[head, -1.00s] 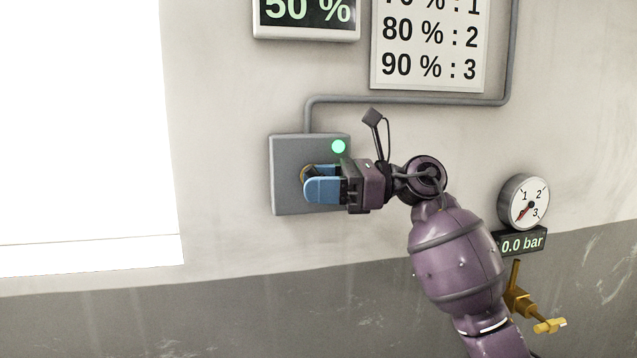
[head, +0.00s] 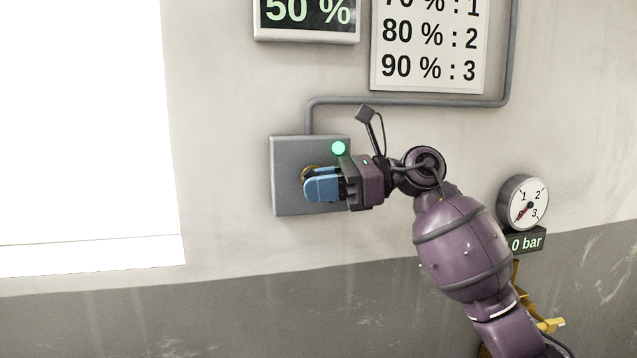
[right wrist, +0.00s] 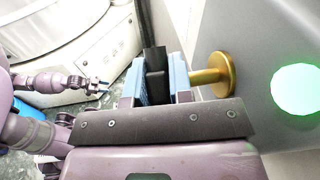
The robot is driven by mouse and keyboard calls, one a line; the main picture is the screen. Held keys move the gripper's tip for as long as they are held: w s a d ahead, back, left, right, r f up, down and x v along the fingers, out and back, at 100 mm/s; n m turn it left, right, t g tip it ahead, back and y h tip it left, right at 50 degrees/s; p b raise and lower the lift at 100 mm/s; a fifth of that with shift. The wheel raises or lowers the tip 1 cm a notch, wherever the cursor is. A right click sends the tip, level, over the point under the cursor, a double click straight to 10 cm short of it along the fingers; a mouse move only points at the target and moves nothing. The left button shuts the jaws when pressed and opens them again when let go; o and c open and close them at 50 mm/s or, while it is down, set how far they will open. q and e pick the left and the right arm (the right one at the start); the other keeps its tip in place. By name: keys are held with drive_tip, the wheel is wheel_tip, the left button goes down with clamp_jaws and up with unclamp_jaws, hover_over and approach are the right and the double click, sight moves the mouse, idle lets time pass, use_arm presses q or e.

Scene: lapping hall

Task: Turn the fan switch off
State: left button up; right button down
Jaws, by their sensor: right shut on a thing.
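The grey switch box (head: 283,195) is on the wall, with a lit green lamp (head: 338,148) at its upper right. The fan switch's round brass base (head: 304,174) shows just behind my right gripper (head: 322,189). In the right wrist view the brass stem (right wrist: 208,76) leads from the box to the blue fingers of my right gripper (right wrist: 159,78). That gripper is shut on the switch, with a dark handle part (right wrist: 155,65) between its fingers. The fingers hide much of the handle. My left gripper (right wrist: 102,87) shows small in the right wrist view; its opening is unclear.
A display (head: 306,15) reading 50 % and a percentage chart (head: 430,50) hang above the box. A grey conduit (head: 410,100) runs over it. A gauge (head: 523,202) and yellow valve (head: 550,325) are close to my right arm. A bright window (head: 85,130) is at left.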

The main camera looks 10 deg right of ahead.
drive_tip(key=shift+d+r+h+p, duration=0.15)
drive_tip(key=shift+h+p, duration=0.15)
drive_tip(key=shift+h, duration=0.5)
drive_tip(key=h+p, duration=0.1)
drive_tip(key=h, duration=0.1)
drive_tip(key=shift+n+h, duration=0.3)
drive_tip(key=shift+h+p, duration=0.45)
drive_tip(key=shift+h, duration=0.35)
drive_tip(key=shift+h+p, duration=0.4)
drive_tip(key=shift+h, duration=0.6)
drive_tip(key=shift+g, duration=0.3)
use_arm(q)
drive_tip(key=shift+s+a+r+p, duration=0.15)
drive_tip(key=shift+r+p, duration=0.15)
drive_tip(key=shift+r, duration=1.35)
use_arm(e)
drive_tip(key=shift+f+h, duration=0.3)
drive_tip(key=shift+h, duration=0.5)
